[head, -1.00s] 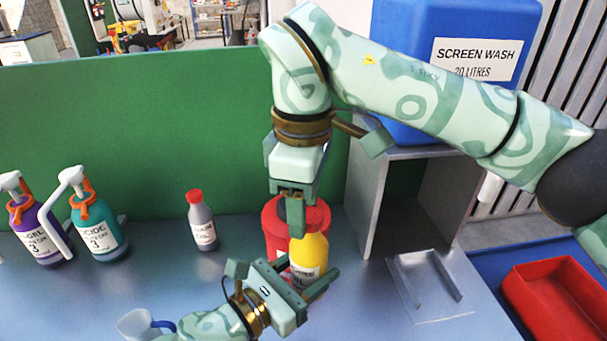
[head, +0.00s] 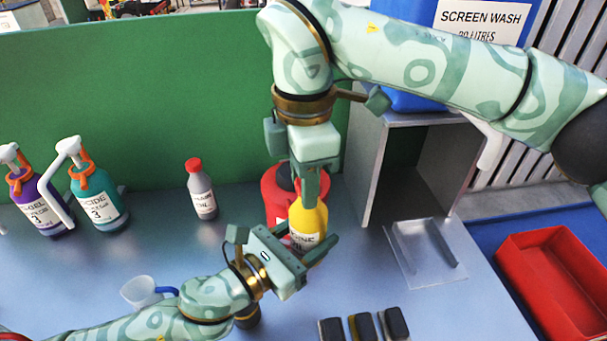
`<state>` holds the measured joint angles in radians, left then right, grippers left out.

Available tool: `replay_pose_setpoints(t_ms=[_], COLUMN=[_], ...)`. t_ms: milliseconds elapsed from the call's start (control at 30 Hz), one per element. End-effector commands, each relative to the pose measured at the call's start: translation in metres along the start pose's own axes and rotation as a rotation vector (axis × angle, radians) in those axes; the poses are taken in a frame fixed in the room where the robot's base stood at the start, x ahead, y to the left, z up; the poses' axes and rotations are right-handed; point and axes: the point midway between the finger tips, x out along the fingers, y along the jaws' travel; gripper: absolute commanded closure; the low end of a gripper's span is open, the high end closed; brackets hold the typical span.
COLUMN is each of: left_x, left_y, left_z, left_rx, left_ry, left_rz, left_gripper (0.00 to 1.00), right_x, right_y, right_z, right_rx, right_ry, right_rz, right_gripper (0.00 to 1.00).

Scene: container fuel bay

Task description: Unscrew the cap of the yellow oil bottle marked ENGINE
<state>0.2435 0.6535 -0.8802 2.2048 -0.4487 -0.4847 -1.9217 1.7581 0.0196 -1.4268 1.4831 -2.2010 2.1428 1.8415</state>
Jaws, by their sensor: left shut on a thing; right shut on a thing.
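The yellow oil bottle (head: 310,220) stands upright in front of a red container, its white label partly readable. My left gripper (head: 308,250) comes in from the lower left and is shut around the bottle's lower body. My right gripper (head: 309,194) points straight down over the bottle and is shut at its top. The cap is hidden between the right fingers, so I cannot see how it sits on the neck.
The red container (head: 272,190) stands close behind the bottle. A grey red-capped bottle (head: 201,190) and two spray bottles (head: 100,200) stand left. An open metal box (head: 368,175) is at right. A funnel (head: 138,291) and several dark blocks (head: 361,327) lie in front.

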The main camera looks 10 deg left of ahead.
Motion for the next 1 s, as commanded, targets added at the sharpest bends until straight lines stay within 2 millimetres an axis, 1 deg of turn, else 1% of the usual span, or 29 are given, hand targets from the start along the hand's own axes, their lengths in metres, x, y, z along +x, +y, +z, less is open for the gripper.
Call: replay_pose_setpoints(t_ms=[33,200,267,300,467,500,667,700,800,900,1000], left_x=[0.001,0.001,0.001,0.001,0.001,0.001,0.001,0.000,0.000,0.000,0.000], left_y=[0.003,0.004,0.004,0.004,0.005,0.005,0.005,0.004,0.004,0.003,0.002], left_z=[0.000,0.000,0.000,0.000,0.000,0.000,0.000,0.000,0.001,0.001,0.001], left_rx=[-0.002,-0.003,-0.003,-0.003,-0.003,-0.003,-0.003,-0.003,-0.002,-0.002,-0.001], left_ry=[0.001,0.001,0.001,0.001,0.001,0.001,0.001,0.000,0.000,-0.001,-0.002], left_rz=[0.006,0.008,0.008,0.009,0.010,0.010,0.010,0.010,0.008,0.007,0.005], left_gripper=[1.00,1.00,1.00,1.00,1.00,1.00,1.00,1.00,1.00,1.00,1.00], right_x=[-0.001,-0.001,-0.001,-0.001,-0.001,-0.001,-0.001,-0.001,-0.001,-0.001,-0.001], right_y=[-0.004,-0.007,-0.008,-0.008,-0.008,-0.007,-0.004,-0.003,0.000,0.003,0.004], right_z=[0.000,0.004,0.006,0.007,0.012,0.013,0.017,0.017,0.017,0.017,0.017], right_rx=[-0.172,-0.778,-0.981,-1.115,-1.636,-1.764,-2.267,-2.393,-2.699,-2.956,-3.133], right_ry=[-0.003,-0.002,-0.001,0.000,0.005,0.005,0.008,0.009,0.010,0.008,0.007], right_rz=[-0.007,-0.008,-0.009,-0.009,-0.011,-0.011,-0.009,-0.008,-0.006,-0.004,0.000], right_gripper=[0.94,0.95,0.94,0.94,0.95,0.95,0.94,0.94,0.95,0.95,0.94])
